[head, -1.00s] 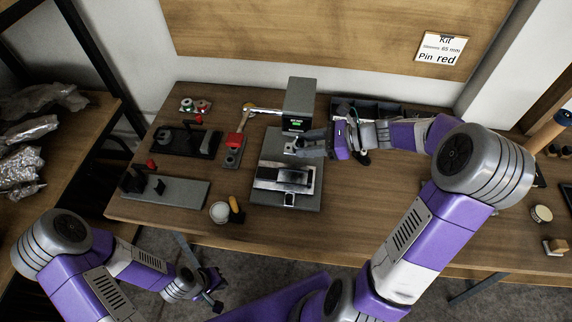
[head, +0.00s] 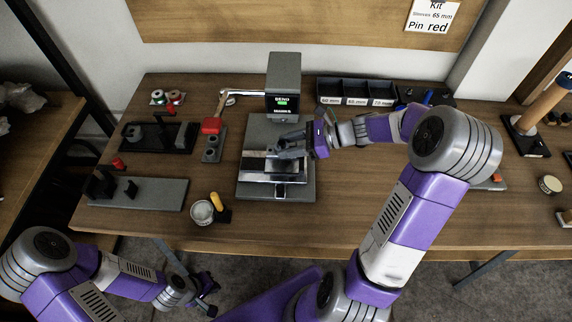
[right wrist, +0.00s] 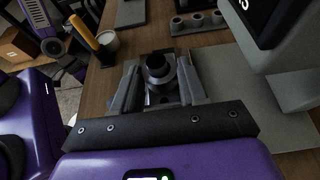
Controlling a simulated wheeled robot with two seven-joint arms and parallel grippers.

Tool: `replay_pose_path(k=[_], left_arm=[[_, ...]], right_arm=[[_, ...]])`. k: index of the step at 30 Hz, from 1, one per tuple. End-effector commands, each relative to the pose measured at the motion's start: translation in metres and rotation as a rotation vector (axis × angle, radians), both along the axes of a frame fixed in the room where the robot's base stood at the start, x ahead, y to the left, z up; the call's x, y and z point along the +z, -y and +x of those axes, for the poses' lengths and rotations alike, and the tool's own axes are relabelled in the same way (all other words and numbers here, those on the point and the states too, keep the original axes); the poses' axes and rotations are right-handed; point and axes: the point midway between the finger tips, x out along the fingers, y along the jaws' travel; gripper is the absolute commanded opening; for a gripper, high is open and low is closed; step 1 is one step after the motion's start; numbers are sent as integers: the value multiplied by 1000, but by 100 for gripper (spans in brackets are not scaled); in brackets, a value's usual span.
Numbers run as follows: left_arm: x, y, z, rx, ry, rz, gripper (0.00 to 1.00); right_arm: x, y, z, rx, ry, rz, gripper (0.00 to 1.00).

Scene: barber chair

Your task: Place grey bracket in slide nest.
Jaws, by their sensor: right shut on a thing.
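The grey bracket (right wrist: 158,72), a dark grey piece with a round boss, sits between the fingers of my right gripper (right wrist: 160,88) in the right wrist view. In the head view my right gripper (head: 279,152) is shut on it, over the slide of the grey press fixture. The bracket is mostly hidden by the fingers there. The slide nest (head: 276,178) is the silver block on the fixture base, directly below and in front of the fingers. I cannot tell whether the bracket touches it. My left gripper (head: 209,294) is open and empty, below the table's front edge.
The press head with a lit screen (head: 284,90) stands just behind my right gripper. A red-handled fixture (head: 212,140), a black fixture (head: 160,137) and a grey plate (head: 140,194) lie left. A white cup (head: 202,212) is at the front. Bins (head: 355,90) stand at the back.

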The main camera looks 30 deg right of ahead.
Motion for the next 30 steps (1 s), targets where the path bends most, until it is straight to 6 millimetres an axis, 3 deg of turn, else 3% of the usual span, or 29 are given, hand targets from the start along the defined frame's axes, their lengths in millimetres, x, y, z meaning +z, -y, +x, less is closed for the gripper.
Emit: replay_pose_path(k=[3, 9, 15, 27, 28, 30], left_arm=[[-11, 0, 0, 0, 0, 0, 0], [-15, 0, 0, 0, 0, 0, 0], [-28, 0, 0, 0, 0, 0, 0], [-29, 0, 0, 0, 0, 0, 0], [-29, 0, 0, 0, 0, 0, 0], [-29, 0, 0, 0, 0, 0, 0]], right_arm=[[-23, -1, 0, 0, -1, 3, 7], [-36, 0, 0, 0, 0, 1, 7], [-65, -1, 0, 1, -1, 3, 7], [-70, 0, 0, 1, 0, 1, 7], [-71, 0, 0, 1, 0, 0, 44], [-70, 0, 0, 1, 0, 0, 55]])
